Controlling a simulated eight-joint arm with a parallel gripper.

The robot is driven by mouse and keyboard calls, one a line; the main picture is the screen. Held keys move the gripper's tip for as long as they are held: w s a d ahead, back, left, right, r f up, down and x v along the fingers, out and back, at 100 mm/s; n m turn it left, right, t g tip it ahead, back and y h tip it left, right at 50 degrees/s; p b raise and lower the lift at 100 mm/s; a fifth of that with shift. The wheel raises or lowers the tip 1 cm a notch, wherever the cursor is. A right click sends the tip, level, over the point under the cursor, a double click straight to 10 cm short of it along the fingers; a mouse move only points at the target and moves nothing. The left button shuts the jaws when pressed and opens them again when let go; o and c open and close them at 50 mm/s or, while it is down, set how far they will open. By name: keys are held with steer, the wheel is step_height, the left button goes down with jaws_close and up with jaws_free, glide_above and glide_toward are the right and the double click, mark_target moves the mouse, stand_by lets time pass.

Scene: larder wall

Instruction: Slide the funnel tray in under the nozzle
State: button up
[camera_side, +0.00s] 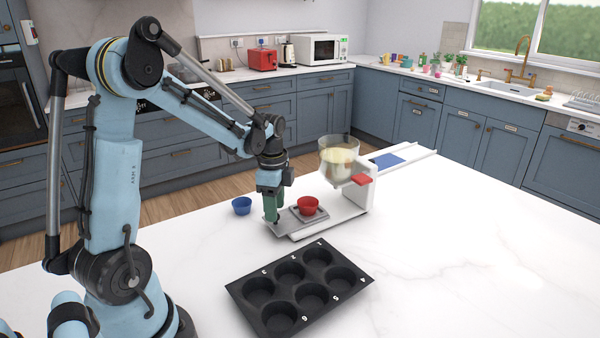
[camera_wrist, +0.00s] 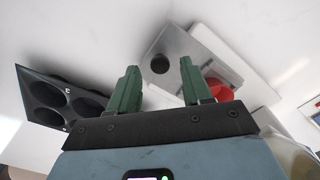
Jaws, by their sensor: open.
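The funnel tray, a flat grey plate (camera_side: 286,226), lies on the white base of the dispenser, out to the left of the nozzle side. A red cup (camera_side: 308,206) sits on a raised square on it; the cup also shows in the wrist view (camera_wrist: 219,90). The wrist view shows a dark round knob or hole (camera_wrist: 159,63) on the plate. My gripper (camera_side: 272,220) is low over the plate's left end. Its green fingers (camera_wrist: 160,72) are open, with the dark round spot between and just beyond the tips. The nozzle under the clear hopper (camera_side: 338,143) is hard to make out.
The white dispenser (camera_side: 357,196) has a red block on its arm and a blue patch (camera_side: 387,160) on the rail behind. A blue cup (camera_side: 242,206) stands left of my gripper. A black muffin tin (camera_side: 300,287) lies in front. The counter to the right is clear.

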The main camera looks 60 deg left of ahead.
steer(key=shift+f, duration=0.85)
jaws_close()
